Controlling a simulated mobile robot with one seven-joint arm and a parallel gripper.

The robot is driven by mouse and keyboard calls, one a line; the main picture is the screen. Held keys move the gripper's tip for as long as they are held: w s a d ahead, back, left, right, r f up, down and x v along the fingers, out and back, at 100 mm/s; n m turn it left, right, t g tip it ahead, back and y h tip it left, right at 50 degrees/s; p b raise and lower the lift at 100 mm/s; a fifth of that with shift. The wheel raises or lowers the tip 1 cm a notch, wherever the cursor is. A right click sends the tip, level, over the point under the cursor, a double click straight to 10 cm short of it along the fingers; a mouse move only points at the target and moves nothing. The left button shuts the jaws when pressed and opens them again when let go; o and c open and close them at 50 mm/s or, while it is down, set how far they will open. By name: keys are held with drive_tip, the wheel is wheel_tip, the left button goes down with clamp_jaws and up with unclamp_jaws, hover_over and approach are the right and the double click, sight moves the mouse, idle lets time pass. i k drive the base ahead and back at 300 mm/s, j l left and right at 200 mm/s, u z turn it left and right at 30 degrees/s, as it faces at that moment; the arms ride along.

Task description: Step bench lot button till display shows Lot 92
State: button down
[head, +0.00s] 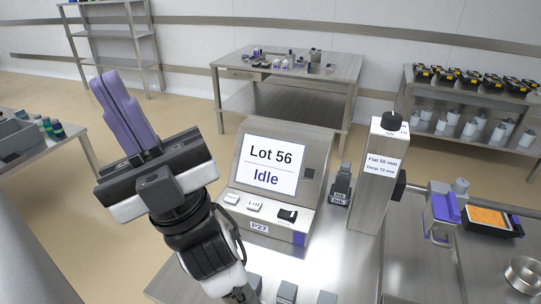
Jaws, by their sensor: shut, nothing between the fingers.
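The bench console (313,157) stands on the steel bench, and its display (268,166) reads "Lot 56" above "Idle". On its sloped front is a pale button marked "Lot" (255,206). A second pale button (231,198) sits to its left, its marking too small to read surely. A dark switch (288,215) is to its right. My gripper (104,80), with purple fingers, is shut and empty. It is raised to the left of the console, pointing up and away from the buttons, and touches nothing visible.
Ink bottles (341,186) and a tall block with a black knob (373,172) stand right of the console. Farther right are a purple-sided fixture (441,215) and an orange-filled tray (490,219). Small grey blocks (287,293) lie at the bench front.

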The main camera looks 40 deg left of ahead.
sight(255, 205)
drive_tip(key=u, duration=1.05)
